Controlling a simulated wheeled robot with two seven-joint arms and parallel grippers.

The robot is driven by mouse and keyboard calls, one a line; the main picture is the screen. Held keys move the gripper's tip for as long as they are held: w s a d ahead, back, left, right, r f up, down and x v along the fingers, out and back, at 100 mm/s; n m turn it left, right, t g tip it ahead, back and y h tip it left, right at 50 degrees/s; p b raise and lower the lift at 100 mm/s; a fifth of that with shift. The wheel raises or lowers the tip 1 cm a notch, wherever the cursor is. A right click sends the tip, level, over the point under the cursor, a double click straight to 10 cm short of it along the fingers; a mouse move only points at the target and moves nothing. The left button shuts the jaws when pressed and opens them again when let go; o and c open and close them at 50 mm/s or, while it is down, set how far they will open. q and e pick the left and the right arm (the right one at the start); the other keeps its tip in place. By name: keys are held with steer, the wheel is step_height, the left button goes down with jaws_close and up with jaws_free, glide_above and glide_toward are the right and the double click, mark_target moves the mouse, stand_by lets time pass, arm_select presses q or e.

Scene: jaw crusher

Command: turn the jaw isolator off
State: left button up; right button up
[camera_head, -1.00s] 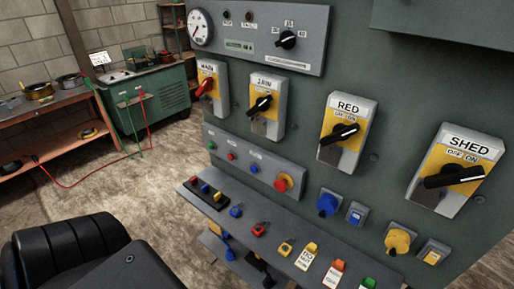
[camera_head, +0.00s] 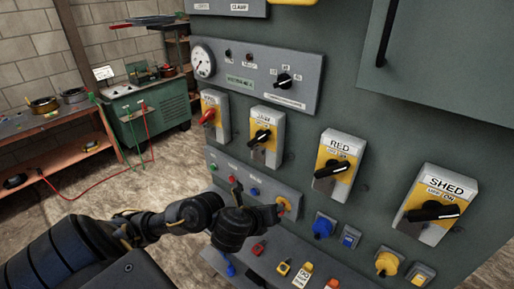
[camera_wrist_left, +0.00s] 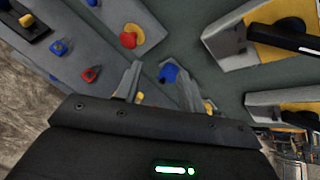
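The jaw isolator (camera_head: 266,137) is the second yellow-faced switch from the left on the green cabinet in the head view. Its black handle lies slanted across the face, under a label reading JAW. My left gripper (camera_head: 281,210) is below and slightly right of it, in front of the lower button panel, apart from the isolator. In the left wrist view the gripper (camera_wrist_left: 160,86) has its two fingers spread with a gap between them. A blue socket (camera_wrist_left: 169,72) shows beyond the gap. Two isolators with black handles show at the right there, labels unreadable. My right gripper is not in view.
The MAIN (camera_head: 214,116), RED (camera_head: 339,160) and SHED (camera_head: 435,206) isolators flank it. A red emergency button on a yellow disc (camera_wrist_left: 129,40) is close to the left gripper. A workbench (camera_head: 60,145) stands at the left.

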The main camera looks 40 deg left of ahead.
arm_select(q)
steer(key=w+a+r+m+t+y, duration=0.1)
steer(key=w+a+r+m+t, duration=0.1)
steer(key=w+a+r+m, duration=0.4)
steer(key=m+y, duration=0.2)
steer(key=m, duration=0.6)
glide_toward(256, 140)
steer(key=shift+n, duration=0.3)
steer(key=b+x, duration=0.9)
steer(key=b, duration=0.1)
steer(key=shift+w+f, duration=0.2)
steer(key=shift+f, duration=0.2)
steer(key=shift+w+a, duration=0.2)
steer(key=shift+w, duration=0.35)
steer(key=shift+r, duration=0.1)
steer(key=shift+c, duration=0.4)
jaws_close()
